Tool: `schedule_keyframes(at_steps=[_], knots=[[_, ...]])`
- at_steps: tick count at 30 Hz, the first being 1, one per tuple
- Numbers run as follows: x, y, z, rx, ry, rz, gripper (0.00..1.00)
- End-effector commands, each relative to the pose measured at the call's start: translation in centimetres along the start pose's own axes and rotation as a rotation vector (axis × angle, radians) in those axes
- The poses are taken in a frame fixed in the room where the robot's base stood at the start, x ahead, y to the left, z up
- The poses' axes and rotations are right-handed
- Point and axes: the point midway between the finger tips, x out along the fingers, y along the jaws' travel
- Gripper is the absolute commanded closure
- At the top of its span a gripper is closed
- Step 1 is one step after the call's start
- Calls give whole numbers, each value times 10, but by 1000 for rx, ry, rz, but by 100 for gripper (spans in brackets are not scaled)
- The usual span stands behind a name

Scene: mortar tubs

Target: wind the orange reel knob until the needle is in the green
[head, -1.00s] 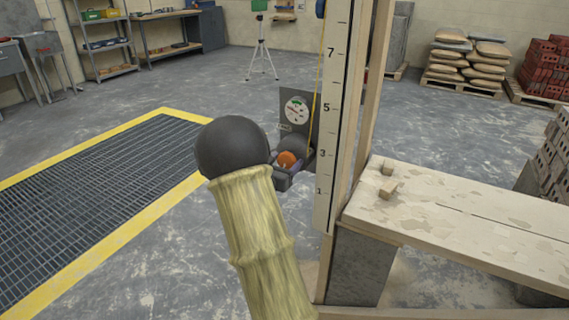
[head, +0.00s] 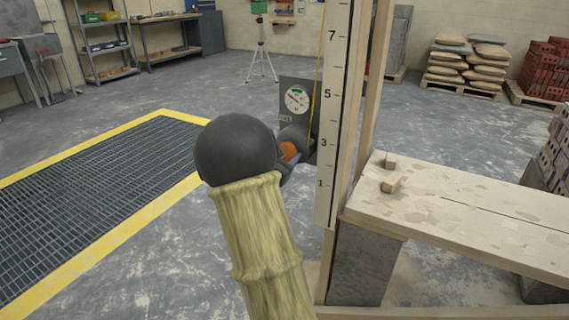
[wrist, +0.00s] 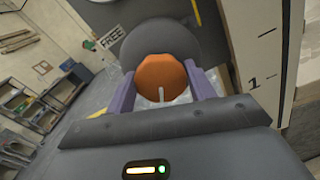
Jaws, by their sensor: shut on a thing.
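The orange reel knob (wrist: 160,77) sits on the front of a dark round reel (wrist: 158,42) in the wrist view, with a pale mark on its lower face. My gripper's purple fingers (wrist: 160,92) are on both sides of the knob, shut on it. In the head view the knob (head: 289,151) shows just right of my arm's dark round joint, which hides most of the gripper. The gauge (head: 297,99) is a white dial on a grey plate above the reel, with a green band near its top. Its needle is too small to read surely, but seems outside the green.
A numbered white measuring board (head: 334,110) stands on a wooden post just right of the reel. A yellow line (head: 315,80) runs down to the reel. A plank bench (head: 460,212) with small wood blocks is at the right.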

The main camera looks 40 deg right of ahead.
Motion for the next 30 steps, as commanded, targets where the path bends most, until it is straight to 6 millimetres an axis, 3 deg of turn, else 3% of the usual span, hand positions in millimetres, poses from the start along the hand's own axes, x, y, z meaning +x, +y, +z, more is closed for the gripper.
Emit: schedule_keyframes(at_steps=[1, 18, 30], knots=[[-1, -2, -8, 43, 0, 2, 69], [-1, -5, -9, 509, -1, 0, 69], [0, -4, -5, 700, 0, -1, 69]])
